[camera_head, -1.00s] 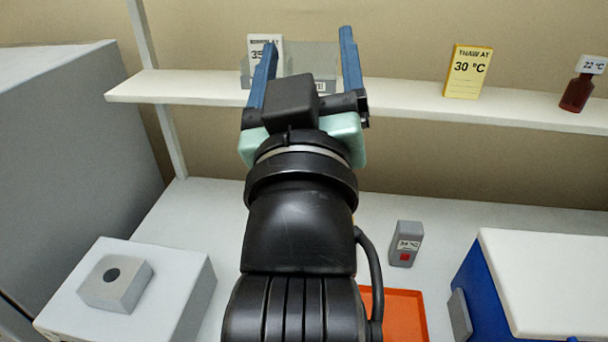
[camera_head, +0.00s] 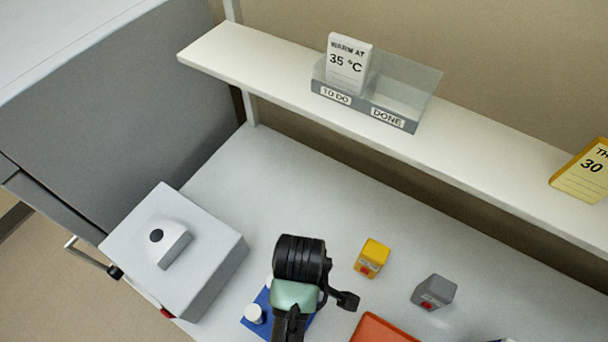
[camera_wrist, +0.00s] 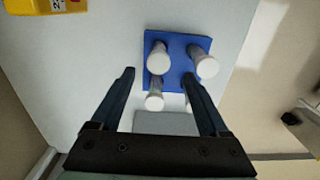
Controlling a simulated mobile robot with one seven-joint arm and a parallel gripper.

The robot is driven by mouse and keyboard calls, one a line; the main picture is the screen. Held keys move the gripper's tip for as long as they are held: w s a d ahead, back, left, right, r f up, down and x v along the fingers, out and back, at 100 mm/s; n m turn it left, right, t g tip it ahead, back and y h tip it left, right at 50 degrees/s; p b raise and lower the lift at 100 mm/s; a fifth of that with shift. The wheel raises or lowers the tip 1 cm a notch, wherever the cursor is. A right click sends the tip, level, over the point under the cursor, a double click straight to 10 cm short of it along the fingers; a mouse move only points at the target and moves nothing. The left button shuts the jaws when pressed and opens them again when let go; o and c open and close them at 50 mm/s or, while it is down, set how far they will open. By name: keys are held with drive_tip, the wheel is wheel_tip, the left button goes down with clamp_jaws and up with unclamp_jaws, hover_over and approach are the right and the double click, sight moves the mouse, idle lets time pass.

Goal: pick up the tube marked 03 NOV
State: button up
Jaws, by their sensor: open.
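No marking is readable, so I cannot tell which is 03 NOV. My gripper (camera_wrist: 158,74) is open and empty, its fingers spread over the rack's lower part. The lower tube shows between the fingers; the right finger overlaps the rack. In the head view my arm partly hides the blue rack (camera_head: 252,326); one white cap (camera_head: 254,314) shows clearly beside it.
A grey box (camera_head: 215,270) with a raised block stands left of the rack. A yellow device (camera_head: 372,258), a grey device (camera_head: 434,292) and an orange tray (camera_head: 382,330) are to the right. A shelf (camera_head: 225,60) above holds a TO DO/DONE card holder (camera_head: 365,108).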

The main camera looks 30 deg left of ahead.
drive_tip(key=shift+w+d+f+p, duration=0.1)
drive_tip(key=shift+f+p, duration=0.35)
drive_tip(key=shift+f, duration=1.4)
drive_tip(key=shift+d+f+p, duration=0.1)
drive_tip(key=shift+f+p, duration=0.35)
drive_tip(key=shift+f, duration=1.4)
drive_tip(key=shift+c, duration=0.2)
clamp_jaws()
